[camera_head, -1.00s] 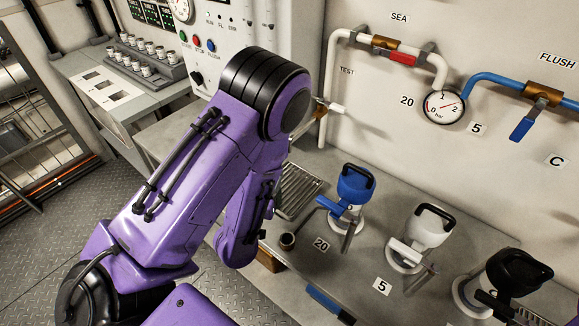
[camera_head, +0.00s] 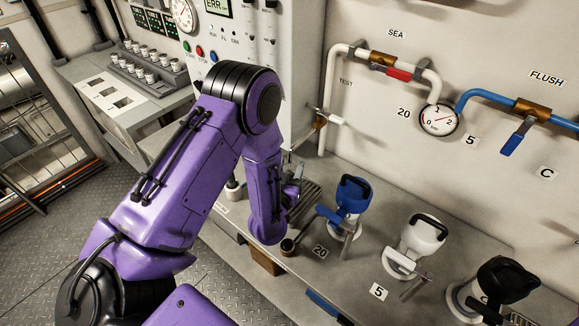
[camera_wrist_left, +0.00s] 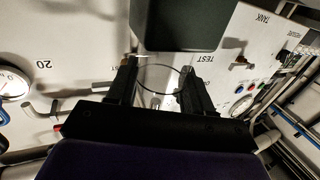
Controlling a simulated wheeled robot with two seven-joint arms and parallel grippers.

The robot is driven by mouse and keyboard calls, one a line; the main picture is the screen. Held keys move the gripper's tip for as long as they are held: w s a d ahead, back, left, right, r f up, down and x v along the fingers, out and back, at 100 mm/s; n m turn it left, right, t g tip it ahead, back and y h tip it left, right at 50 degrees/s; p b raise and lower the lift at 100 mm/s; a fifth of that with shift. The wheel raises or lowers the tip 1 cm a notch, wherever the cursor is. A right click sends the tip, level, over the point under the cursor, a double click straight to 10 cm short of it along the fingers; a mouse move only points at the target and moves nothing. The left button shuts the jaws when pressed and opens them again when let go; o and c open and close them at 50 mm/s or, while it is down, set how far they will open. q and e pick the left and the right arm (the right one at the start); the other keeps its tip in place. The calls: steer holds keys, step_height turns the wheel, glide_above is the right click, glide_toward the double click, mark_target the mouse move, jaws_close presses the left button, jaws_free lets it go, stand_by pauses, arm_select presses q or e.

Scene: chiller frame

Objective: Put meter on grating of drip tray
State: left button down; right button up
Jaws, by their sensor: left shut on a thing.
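The meter seems to be the dark box (camera_wrist_left: 185,25) at the top of the left wrist view, just past my left fingertips. A thin dark loop shows between the fingers. My left gripper (camera_head: 291,186) is shut on the meter, mostly hidden behind my purple forearm in the head view; it also shows in the left wrist view (camera_wrist_left: 158,68). The drip tray's grating (camera_head: 310,193) lies on the grey bench beside the gripper, partly covered by my arm. I cannot tell the height of the meter above it. My right gripper is not in view.
Blue (camera_head: 352,193), white (camera_head: 424,235) and black (camera_head: 505,280) handled fittings stand on the bench right of the tray. A small dark cup (camera_head: 288,246) sits near the front edge. Pipes and a round gauge (camera_head: 438,120) are on the wall behind.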

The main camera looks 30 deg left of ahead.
arm_select(q)
steer(key=shift+c, duration=2.2)
jaws_free()
steer(key=shift+f, duration=0.1)
steer(key=b+v, duration=0.2)
steer(key=v, duration=1)
steer(key=shift+r, duration=0.25)
